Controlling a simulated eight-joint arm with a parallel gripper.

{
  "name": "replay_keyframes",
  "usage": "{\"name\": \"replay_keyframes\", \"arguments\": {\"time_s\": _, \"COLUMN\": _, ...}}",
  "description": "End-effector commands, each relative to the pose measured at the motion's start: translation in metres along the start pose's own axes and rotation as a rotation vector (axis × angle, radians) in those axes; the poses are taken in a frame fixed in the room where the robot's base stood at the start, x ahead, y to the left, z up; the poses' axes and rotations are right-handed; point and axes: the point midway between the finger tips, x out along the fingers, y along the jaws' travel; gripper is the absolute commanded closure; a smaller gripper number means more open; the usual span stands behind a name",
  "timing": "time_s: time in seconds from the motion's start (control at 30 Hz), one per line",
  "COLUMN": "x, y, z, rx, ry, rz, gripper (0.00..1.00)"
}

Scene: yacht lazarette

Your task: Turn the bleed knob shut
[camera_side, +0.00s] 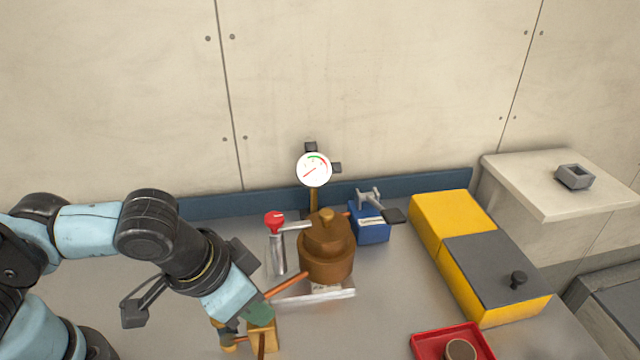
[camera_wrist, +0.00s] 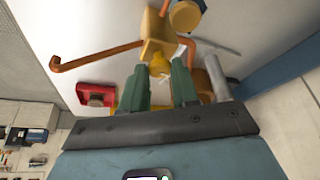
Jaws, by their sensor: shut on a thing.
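The bleed knob (camera_wrist: 159,67) is a small yellow knob on a brass block (camera_wrist: 158,40), seen in the wrist view. My gripper (camera_wrist: 161,74) has its two green fingers on either side of the knob, shut on it. The fingers partly cover the knob's sides, and its turn position is not readable. In the side view my gripper (camera_side: 257,314) is low at the brass block (camera_side: 263,338), in front of the brown pump-like body (camera_side: 326,255). The knob cannot be made out clearly there.
A round gauge (camera_side: 314,169) stands above the brown body, its needle pointing lower left. A red-topped silver cylinder (camera_side: 277,254) and a copper pipe (camera_side: 287,286) are close to my gripper. A blue box (camera_side: 371,234), yellow bins (camera_side: 453,220) and a red tray (camera_side: 425,345) are to the right.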

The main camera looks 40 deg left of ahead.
Motion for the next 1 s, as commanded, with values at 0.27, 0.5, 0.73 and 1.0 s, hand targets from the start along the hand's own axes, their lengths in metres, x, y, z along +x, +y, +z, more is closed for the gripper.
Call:
{"name": "replay_keyframes", "arguments": {"time_s": 0.27, "x": 0.0001, "y": 0.0024, "z": -0.0003, "rx": -0.158, "ry": 0.0, "rz": -0.063, "gripper": 1.0}}
{"name": "replay_keyframes", "arguments": {"time_s": 0.5, "x": 0.0002, "y": 0.0025, "z": -0.0005, "rx": -0.228, "ry": 0.0, "rz": -0.091, "gripper": 1.0}}
{"name": "replay_keyframes", "arguments": {"time_s": 0.73, "x": 0.0002, "y": 0.0026, "z": -0.0004, "rx": -0.248, "ry": -0.001, "rz": -0.099, "gripper": 1.0}}
{"name": "replay_keyframes", "arguments": {"time_s": 1.0, "x": 0.0002, "y": 0.0025, "z": -0.0003, "rx": -0.248, "ry": -0.001, "rz": -0.099, "gripper": 1.0}}
